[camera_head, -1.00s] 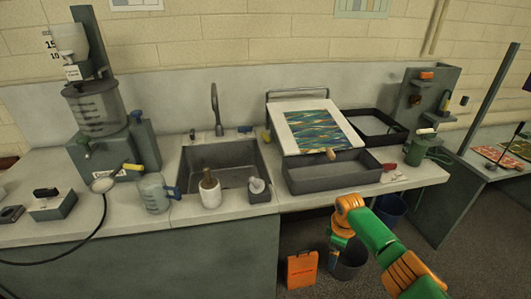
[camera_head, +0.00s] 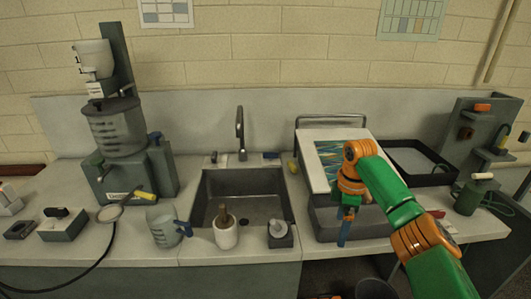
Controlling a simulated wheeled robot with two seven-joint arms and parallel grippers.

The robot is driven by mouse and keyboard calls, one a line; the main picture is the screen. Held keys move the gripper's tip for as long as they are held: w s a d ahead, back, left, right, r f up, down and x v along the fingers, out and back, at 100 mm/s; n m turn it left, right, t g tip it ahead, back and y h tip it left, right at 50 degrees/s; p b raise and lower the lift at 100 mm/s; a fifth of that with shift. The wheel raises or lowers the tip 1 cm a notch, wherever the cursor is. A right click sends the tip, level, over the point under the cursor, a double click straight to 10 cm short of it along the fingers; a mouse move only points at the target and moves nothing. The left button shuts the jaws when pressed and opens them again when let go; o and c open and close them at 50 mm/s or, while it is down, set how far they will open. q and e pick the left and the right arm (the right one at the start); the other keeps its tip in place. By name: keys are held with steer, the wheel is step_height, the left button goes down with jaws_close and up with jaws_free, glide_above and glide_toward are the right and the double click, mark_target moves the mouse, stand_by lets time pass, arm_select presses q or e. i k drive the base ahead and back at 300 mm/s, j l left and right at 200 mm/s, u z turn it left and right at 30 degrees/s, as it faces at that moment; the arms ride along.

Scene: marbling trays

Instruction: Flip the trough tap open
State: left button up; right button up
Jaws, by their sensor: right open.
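The grey sink trough (camera_head: 205,205) is set in the counter left of centre. A grey gooseneck faucet (camera_head: 240,130) stands upright behind it. A small dark lever-like piece (camera_head: 270,155) lies at its right and a small grey piece (camera_head: 214,158) at its left; I cannot tell which one is the tap handle or its position. My right gripper (camera_head: 345,235) points down in front of the dark tray at the right, apart from the faucet. It is open, and I see nothing held. My left gripper is out of view.
A white board with a marbled sheet (camera_head: 318,165) leans over the dark tray (camera_head: 325,220). A pestle in a white cup (camera_head: 226,235), a small grey box (camera_head: 280,238) and a measuring jug (camera_head: 163,230) line the sink's front.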

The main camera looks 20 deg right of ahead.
mark_target(294, 168)
steer(key=i+l+u, duration=0.25)
steer(key=l, duration=0.2)
steer(key=i+l+u, duration=0.1)
steer(key=l+u, duration=0.2)
steer(key=i+l+u, duration=0.1)
steer(key=l+u, duration=0.15)
steer(key=l, duration=0.35)
steer(key=l+u, duration=0.3)
steer(key=l, duration=0.45)
